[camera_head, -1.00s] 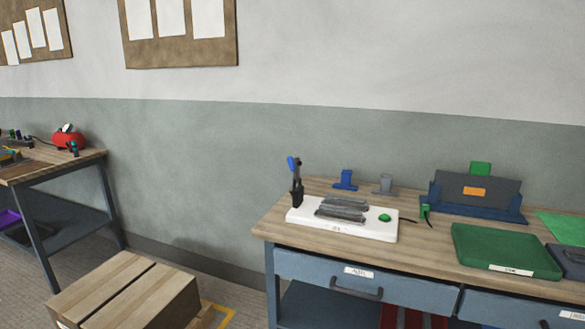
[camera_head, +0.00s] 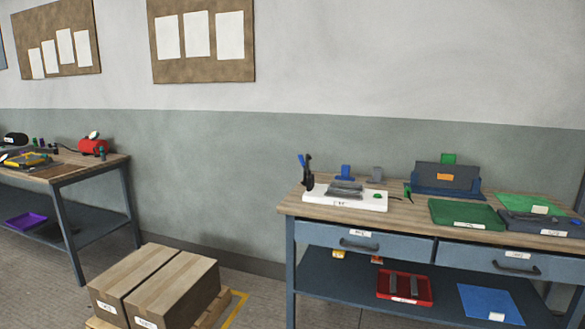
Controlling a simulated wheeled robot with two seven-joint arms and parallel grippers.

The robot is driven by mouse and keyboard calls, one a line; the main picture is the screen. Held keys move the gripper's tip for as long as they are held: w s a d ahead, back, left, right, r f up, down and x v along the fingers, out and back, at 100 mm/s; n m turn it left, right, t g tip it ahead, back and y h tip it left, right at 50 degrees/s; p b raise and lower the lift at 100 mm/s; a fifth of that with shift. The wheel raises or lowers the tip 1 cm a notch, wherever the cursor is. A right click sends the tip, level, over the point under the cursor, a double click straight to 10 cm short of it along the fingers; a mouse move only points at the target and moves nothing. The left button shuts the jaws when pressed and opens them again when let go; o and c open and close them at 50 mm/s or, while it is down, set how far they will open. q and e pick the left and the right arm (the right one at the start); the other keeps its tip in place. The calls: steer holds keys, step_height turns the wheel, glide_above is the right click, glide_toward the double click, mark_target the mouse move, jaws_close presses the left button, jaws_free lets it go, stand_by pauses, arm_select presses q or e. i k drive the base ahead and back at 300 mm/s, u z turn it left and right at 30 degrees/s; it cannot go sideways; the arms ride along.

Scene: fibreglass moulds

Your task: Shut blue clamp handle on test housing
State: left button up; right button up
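The test housing (camera_head: 343,203) is a white base with a grey ribbed block on top and a green button at its right. It stands on the left part of the right workbench. The blue clamp handle (camera_head: 307,162) stands upright on a black clamp at the left end of the housing. The clamp appears open, with its handle raised. Neither of my grippers shows in the head view.
The workbench (camera_head: 411,215) also carries a green tray (camera_head: 466,214), a blue-grey holder (camera_head: 446,180) and small blue and grey stands behind the housing. Cardboard boxes (camera_head: 158,289) stand on a pallet at the bench's left. Another bench (camera_head: 96,172) stands further left.

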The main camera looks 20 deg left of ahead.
mark_target(301, 157)
steer(key=u, duration=0.65)
steer(key=i, duration=0.6)
steer(key=u, duration=0.75)
steer(key=i, duration=2.45)
steer(key=z, duration=1.2)
steer(key=i, duration=0.85)
steer(key=z, duration=0.6)
